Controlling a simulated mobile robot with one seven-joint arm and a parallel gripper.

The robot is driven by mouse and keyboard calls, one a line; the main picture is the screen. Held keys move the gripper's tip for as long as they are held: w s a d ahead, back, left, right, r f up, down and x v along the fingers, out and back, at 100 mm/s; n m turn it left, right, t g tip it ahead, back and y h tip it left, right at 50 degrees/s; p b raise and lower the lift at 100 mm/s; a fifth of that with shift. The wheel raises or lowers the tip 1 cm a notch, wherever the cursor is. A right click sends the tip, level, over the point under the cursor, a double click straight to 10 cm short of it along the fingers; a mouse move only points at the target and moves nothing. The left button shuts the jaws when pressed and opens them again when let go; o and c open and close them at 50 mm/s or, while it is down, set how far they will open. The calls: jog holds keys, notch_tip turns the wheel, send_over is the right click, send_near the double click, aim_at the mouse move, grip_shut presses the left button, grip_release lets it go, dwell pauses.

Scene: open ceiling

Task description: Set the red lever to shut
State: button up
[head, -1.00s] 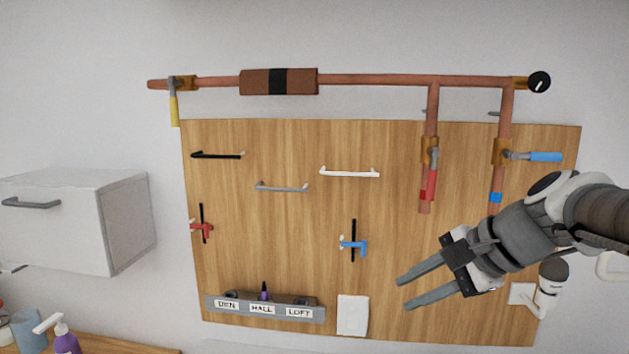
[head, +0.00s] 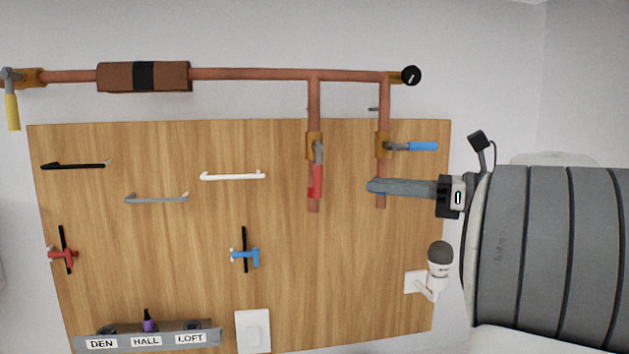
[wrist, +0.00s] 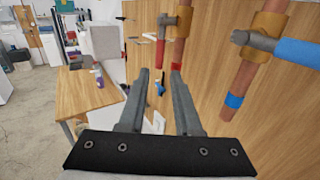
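The red lever (head: 316,182) is the handle of a brass valve (head: 314,146) on the left vertical copper pipe. It hangs straight down, along the pipe and in front of it. In the wrist view the red lever (wrist: 161,53) shows beyond my fingertips, beside the pipe with a red band (wrist: 177,67). My gripper (head: 371,187) is to the right of the red lever in the head view, apart from it, with its fingers pointing left. In the wrist view my gripper (wrist: 162,74) has its two fingers apart with nothing between them.
A blue lever (head: 422,146) sticks out sideways from the right pipe, just above my fingers. A yellow lever (head: 12,112) hangs at far left. The wooden board (head: 290,270) carries bar handles, a red slider (head: 62,254), a blue slider (head: 246,254) and a white switch (head: 252,331).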

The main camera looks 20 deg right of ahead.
aim_at(317, 180)
jog(key=x, duration=1.2)
jog(key=shift+w+a+p, duration=0.15)
jog(key=shift+p, duration=0.2)
grip_shut()
jog(key=shift+f, duration=0.1)
dwell(0.6)
